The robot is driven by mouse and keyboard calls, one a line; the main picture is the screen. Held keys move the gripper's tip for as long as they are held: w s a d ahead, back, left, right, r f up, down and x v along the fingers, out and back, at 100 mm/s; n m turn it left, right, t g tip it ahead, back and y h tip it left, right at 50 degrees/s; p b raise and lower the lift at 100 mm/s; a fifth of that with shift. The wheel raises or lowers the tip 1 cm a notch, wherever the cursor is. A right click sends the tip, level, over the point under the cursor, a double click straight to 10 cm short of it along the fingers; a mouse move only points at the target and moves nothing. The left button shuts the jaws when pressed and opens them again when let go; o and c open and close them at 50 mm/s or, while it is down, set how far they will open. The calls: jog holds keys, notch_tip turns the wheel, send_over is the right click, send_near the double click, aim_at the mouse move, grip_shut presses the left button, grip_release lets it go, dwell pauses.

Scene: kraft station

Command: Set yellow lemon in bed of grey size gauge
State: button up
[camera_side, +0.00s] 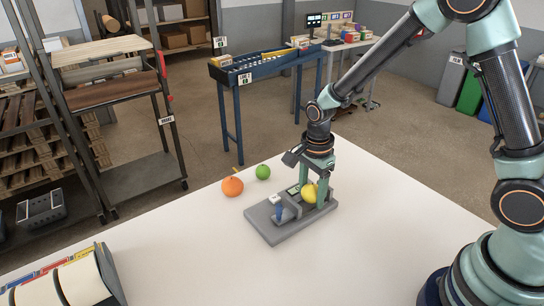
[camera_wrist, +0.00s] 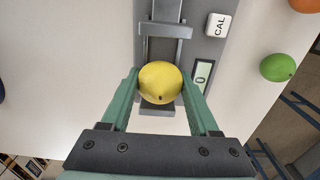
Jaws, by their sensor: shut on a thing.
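The yellow lemon (camera_side: 310,193) is at the right end of the grey size gauge (camera_side: 275,236) on the white table. In the wrist view the lemon (camera_wrist: 160,82) sits between the two green fingers of my gripper (camera_wrist: 160,92), which is shut on it. The gauge (camera_wrist: 205,50) lies beneath, with its bed between grey jaws and a small display beside it. The lemon is over the bed; I cannot tell whether it touches the bed. My gripper (camera_side: 312,192) points down and partly hides the gauge's far end.
An orange fruit (camera_side: 232,186) and a green lime (camera_side: 263,171) lie on the table behind the gauge. A rack with rolls or folders (camera_side: 75,280) stands at the table's front left. The table around the gauge is otherwise clear.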

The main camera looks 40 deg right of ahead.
jog(key=shift+f, duration=0.45)
dwell(1.1)
jog(key=o, duration=1.5)
jog(key=shift+r, duration=0.1)
jog(key=shift+r, duration=3.9)
